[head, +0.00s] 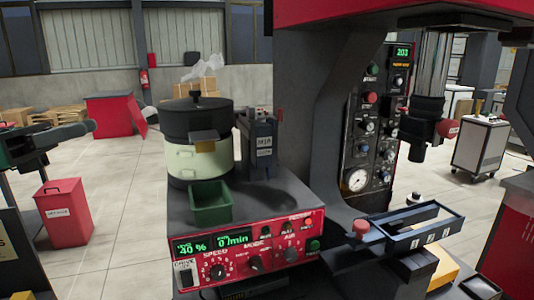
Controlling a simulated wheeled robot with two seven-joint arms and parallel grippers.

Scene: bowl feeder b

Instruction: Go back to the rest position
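My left gripper (68,137) shows at the left edge of the head view, dark, with one grey fingertip pointing right. It is in front of the open floor, well to the left of the bowl feeder (190,160), and touches nothing that I can see. I see nothing held in it, but its finger gap is not clear. My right gripper does not show. The feeder is a black-topped drum with a pale band, standing on a grey box with a red control panel (250,252). A green bin (210,203) sits at its front.
A dark press frame (310,110) with a control panel stands right of the feeder. A dark tray (420,228) sits in front of it. A red bin (63,212) stands on the floor at left. The floor between it and the feeder is clear.

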